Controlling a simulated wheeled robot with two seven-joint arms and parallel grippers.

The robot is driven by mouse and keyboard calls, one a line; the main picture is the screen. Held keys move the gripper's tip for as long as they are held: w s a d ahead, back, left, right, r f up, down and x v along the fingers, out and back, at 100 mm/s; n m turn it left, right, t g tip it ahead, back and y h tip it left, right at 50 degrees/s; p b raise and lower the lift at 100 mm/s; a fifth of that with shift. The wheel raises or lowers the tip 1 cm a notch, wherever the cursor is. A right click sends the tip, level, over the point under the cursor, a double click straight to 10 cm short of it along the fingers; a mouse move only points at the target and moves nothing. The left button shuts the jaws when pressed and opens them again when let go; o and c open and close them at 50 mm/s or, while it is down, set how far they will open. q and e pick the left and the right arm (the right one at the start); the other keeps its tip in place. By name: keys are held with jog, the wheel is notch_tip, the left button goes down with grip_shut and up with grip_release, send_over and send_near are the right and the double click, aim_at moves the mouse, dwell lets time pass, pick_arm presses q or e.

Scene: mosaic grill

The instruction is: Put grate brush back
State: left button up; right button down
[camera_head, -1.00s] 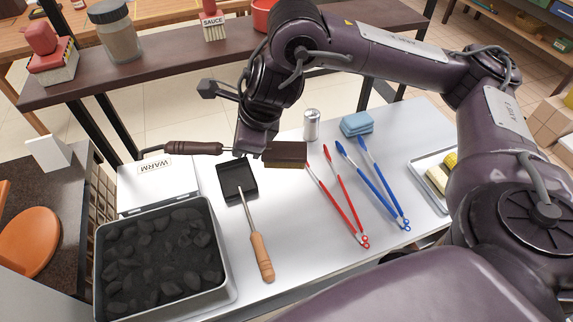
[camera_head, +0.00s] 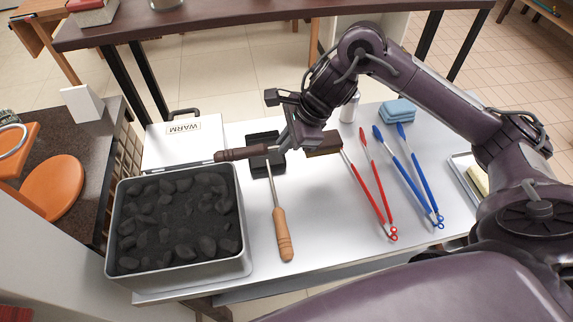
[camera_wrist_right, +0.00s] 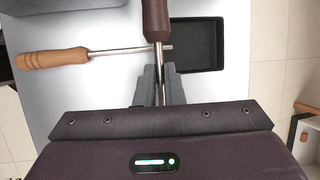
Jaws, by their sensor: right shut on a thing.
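The grate brush has a dark brown handle (camera_head: 242,153) and a brown block head (camera_head: 323,143). My right gripper (camera_head: 284,146) is shut on the brush's thin metal shaft, between handle and head. In the right wrist view the dark handle (camera_wrist_right: 156,20) points up the picture and the right gripper's fingers (camera_wrist_right: 159,88) close around the shaft. The brush head is hidden there. My left gripper is not in view.
Red tongs (camera_head: 375,185), blue tongs (camera_head: 412,175), a shaker (camera_head: 349,108) and blue sponges (camera_head: 397,111) are to the right.

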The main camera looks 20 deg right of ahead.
aim_at(332, 143)
notch_tip(332, 143, down, 8)
jog(key=shift+r+b, duration=0.25)
jog(key=shift+b, duration=0.5)
jog(key=shift+f, duration=0.1)
jog(key=c, duration=1.5)
grip_release()
jog(key=shift+c, duration=0.2)
jog(key=shift+d+r, duration=0.15)
jog(key=shift+r, duration=0.25)
jog(key=p+v, duration=0.1)
jog(key=v, duration=1)
jog(key=shift+r, duration=0.15)
jog(key=shift+s, duration=0.1)
